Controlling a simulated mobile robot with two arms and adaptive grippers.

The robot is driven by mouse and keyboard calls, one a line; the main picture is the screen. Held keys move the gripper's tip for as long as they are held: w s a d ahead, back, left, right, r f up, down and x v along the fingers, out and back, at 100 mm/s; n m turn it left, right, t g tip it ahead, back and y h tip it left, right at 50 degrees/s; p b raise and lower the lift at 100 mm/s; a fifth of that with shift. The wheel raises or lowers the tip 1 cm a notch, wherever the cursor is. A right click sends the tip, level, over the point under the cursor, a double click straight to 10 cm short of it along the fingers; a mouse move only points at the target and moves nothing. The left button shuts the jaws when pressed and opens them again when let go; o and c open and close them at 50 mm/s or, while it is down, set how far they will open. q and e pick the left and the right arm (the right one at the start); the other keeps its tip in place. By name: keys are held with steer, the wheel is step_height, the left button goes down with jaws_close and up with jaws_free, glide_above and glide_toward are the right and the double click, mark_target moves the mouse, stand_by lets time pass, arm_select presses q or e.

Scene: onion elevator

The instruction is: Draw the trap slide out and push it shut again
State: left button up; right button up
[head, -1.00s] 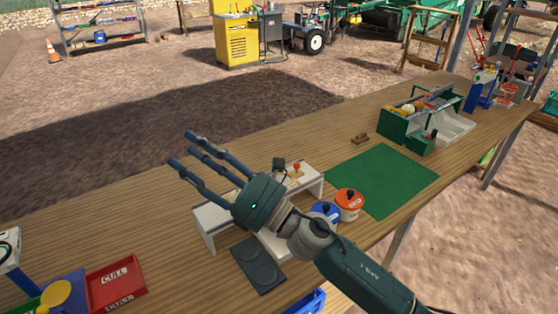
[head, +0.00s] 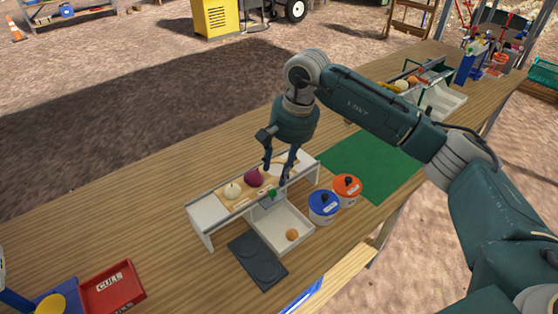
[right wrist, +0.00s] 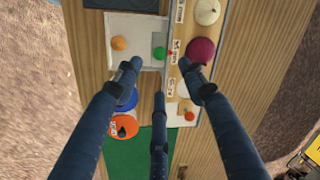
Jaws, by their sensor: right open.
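A long, low white stand (head: 204,214) sits on the wooden bench, with a white onion (head: 233,190) and a red onion (head: 254,178) on its top. A white tray (head: 270,236) lies in front of it with a brown onion (head: 292,235) inside. A green knob (head: 272,193) is at the tray's back edge; it also shows in the right wrist view (right wrist: 159,53). An orange knob (right wrist: 190,116) is farther along the stand. Which part is the trap slide I cannot tell surely. My right gripper (head: 277,174) is open, pointing down over the stand, fingers empty.
Blue (head: 323,207) and orange (head: 346,188) lidded pots stand right of the tray. A dark two-circle pad (head: 257,262) lies at its left front. A red CULL bin (head: 112,286) is at lower left. A green mat (head: 365,160) lies behind the pots.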

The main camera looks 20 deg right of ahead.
mark_target(274, 190)
steer(key=f+p, duration=0.1)
steer(key=f, duration=0.1)
steer(key=a+f, duration=0.1)
steer(key=f, duration=0.2)
steer(key=f+p, duration=0.1)
steer(key=f, duration=0.2)
steer(key=shift+w+a+f+p, duration=0.1)
steer(key=shift+w+a+p, duration=0.1)
steer(key=shift+w+p, duration=0.2)
steer(key=shift+a+f, duration=0.1)
steer(key=shift+f, duration=0.55)
steer(key=shift+w, duration=0.1)
jaws_close()
